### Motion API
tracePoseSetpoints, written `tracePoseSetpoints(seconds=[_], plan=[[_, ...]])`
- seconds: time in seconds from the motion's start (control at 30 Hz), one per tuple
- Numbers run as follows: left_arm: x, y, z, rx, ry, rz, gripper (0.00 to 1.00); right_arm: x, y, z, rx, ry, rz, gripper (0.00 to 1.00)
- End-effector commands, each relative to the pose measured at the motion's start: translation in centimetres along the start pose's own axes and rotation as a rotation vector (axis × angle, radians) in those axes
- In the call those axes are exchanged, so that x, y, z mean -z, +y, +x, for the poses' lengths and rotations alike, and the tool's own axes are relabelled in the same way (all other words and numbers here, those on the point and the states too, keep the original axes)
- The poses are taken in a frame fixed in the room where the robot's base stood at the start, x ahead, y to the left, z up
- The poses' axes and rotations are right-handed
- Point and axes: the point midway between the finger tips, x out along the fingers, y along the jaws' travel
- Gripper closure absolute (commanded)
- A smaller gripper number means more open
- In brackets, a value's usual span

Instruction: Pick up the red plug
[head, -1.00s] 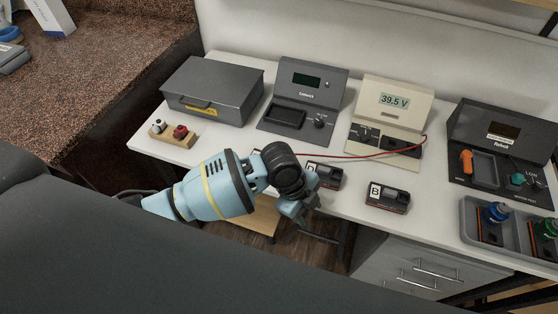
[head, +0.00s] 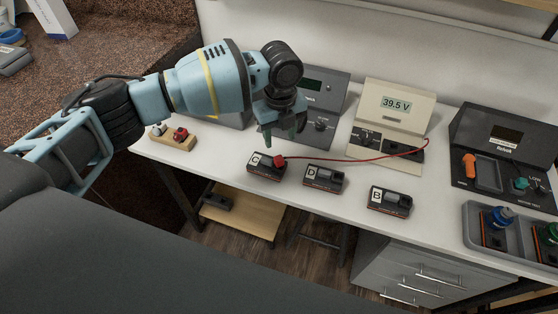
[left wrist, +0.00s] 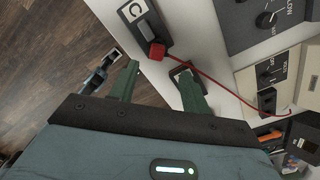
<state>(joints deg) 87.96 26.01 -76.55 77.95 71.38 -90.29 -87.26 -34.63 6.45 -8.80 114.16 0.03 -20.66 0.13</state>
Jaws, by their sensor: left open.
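The red plug (head: 279,161) sits at the right end of the black module marked C (head: 264,168), with a red cable running from it to the cream meter (head: 393,106). In the left wrist view the red plug (left wrist: 157,51) shows just beyond the fingertips, roughly centred between them. My left gripper (head: 282,139) is open and empty, with its green fingers pointing down above and behind the plug. The fingers also show open in the left wrist view (left wrist: 157,72).
Modules D (head: 324,178) and B (head: 389,200) lie to the right along the bench front. A wooden block (head: 174,141) with white and red knobs stands left. Grey tester units line the back. A grey tray (head: 474,236) stands right.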

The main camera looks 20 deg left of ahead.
Motion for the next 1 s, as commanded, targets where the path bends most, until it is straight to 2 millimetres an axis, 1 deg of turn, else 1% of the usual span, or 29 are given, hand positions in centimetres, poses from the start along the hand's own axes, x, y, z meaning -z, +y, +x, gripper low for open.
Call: tracePoseSetpoints(seconds=[0.2,0.37,0.47,0.63,0.7,0.8,1.0], plan=[[0.1,0.1,2.1,-0.001,0.000,-0.001,0.53,-0.2,0.0,0.0,0.000,-0.003,0.000,0.41],[0.1,0.0,2.5,0.001,-0.001,-0.001,0.53,-0.2,0.0,0.0,0.000,-0.005,0.000,0.41],[0.1,0.2,3.1,-0.001,-0.001,-0.001,0.53,-0.1,0.0,0.0,0.000,-0.003,0.000,0.41],[0.4,0.5,5.4,-0.001,-0.001,-0.001,0.53,0.3,0.0,-0.1,-0.001,0.003,-0.001,0.41],[0.4,0.5,6.4,-0.001,0.000,-0.002,0.53,0.1,0.0,-0.1,-0.001,0.000,-0.001,0.41],[0.4,0.5,7.4,0.000,0.001,-0.001,0.53,0.0,0.0,-0.1,-0.001,-0.002,0.000,0.41],[0.4,0.5,7.7,0.001,0.000,-0.001,0.53,-0.1,0.0,-0.1,-0.001,-0.003,0.000,0.41]])
